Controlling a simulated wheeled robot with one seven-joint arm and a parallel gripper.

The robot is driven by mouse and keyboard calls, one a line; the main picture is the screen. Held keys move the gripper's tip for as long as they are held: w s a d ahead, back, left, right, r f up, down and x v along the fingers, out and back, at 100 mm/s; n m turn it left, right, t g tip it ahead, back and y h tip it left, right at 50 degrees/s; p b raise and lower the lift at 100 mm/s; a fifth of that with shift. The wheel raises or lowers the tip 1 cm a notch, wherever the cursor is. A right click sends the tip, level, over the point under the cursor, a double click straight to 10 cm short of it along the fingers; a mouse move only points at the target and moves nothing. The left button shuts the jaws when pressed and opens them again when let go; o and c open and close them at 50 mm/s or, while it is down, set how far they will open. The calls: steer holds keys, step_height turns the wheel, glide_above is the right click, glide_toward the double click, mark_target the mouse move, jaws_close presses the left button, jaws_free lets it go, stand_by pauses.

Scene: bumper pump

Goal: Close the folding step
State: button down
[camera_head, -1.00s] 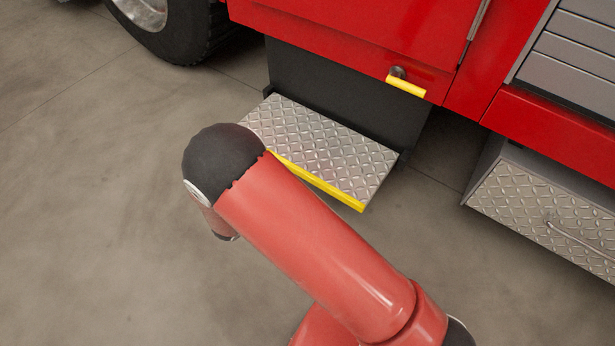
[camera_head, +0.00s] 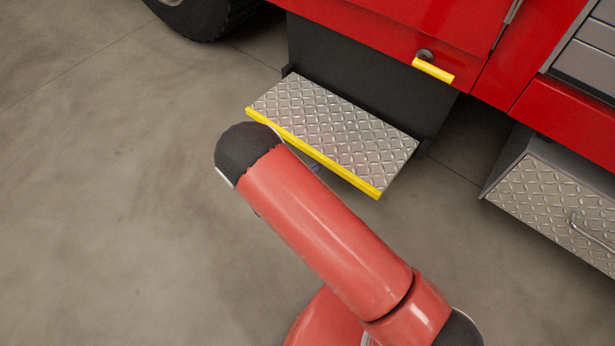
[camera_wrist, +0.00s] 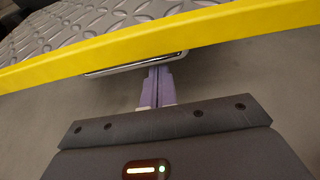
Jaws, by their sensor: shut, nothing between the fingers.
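The folding step (camera_head: 335,130) is a diamond-plate tread with a yellow front edge. It sticks out flat from a dark panel under the red vehicle body. In the wrist view, the step's tread (camera_wrist: 105,22) and yellow edge cross the top of the picture. My gripper (camera_wrist: 159,74) has its purple fingers together and empty. The fingertips reach under the yellow edge, at a shiny metal bar beneath it; I cannot tell whether they touch. In the head view, my arm hides most of the gripper, and a small bit of purple shows just below the yellow edge.
A yellow handle (camera_head: 433,70) with a dark round knob is on the red body above the step. A diamond-plate box (camera_head: 550,195) with a bar handle is at the right. A tire (camera_head: 205,12) is at the upper left. The floor at the left is clear.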

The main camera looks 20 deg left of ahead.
step_height(320, 180, up, 2)
steer(key=shift+r, duration=0.1)
stand_by(0.4)
